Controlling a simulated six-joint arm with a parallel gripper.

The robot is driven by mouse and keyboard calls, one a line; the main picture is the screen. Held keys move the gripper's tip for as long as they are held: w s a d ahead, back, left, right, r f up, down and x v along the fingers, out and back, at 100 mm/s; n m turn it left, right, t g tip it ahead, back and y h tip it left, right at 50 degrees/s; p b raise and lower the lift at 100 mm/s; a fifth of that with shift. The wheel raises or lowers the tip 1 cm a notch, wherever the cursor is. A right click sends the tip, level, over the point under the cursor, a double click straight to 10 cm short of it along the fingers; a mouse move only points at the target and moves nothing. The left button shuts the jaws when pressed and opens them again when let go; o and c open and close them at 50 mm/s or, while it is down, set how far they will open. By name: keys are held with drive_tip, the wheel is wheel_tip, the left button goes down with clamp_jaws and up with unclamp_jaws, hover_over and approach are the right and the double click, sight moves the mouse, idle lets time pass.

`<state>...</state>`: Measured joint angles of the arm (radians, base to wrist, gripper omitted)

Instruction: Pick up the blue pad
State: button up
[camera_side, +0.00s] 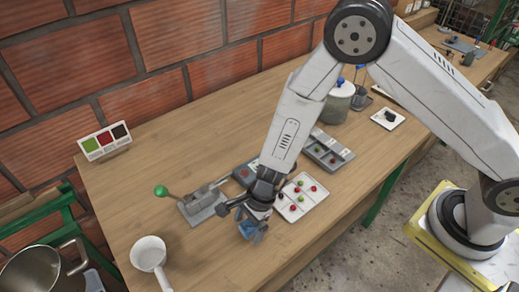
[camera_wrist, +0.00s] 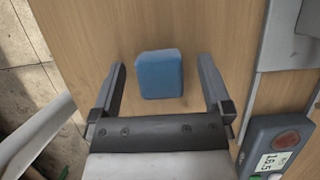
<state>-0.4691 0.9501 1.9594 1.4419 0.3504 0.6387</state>
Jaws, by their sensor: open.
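The blue pad (camera_wrist: 160,74) lies on the wooden table, a small rounded square block. In the wrist view it sits between and a little beyond the two fingertips of my gripper (camera_wrist: 162,80), with a gap on both sides. The fingers are apart and hold nothing. In the side view my gripper (camera_side: 255,234) points down low over the table, and the blue pad (camera_side: 246,231) shows partly behind the fingers. The exact height of the fingertips above the table cannot be told.
A white cup with a handle (camera_side: 148,253) stands left of my gripper. A grey lever device with a green knob (camera_side: 203,203) stands behind it. A white tray with red and green berries (camera_side: 313,202) is close on the right. A scale with a display (camera_wrist: 275,146) shows lower right.

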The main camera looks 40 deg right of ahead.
drive_tip(key=c, duration=1.3)
drive_tip(key=shift+r, duration=0.2)
drive_tip(key=shift+r, duration=0.85)
drive_tip(key=s+d+r, duration=0.2)
drive_tip(key=s+r, duration=0.1)
drive_tip(key=s, duration=0.1)
drive_tip(key=s+d+r, duration=0.2)
drive_tip(key=s+r, duration=0.2)
drive_tip(key=s+d+r, duration=0.2)
drive_tip(key=s+r, duration=0.2)
drive_tip(key=shift+s+d, duration=0.15)
drive_tip(key=shift+d, duration=0.15)
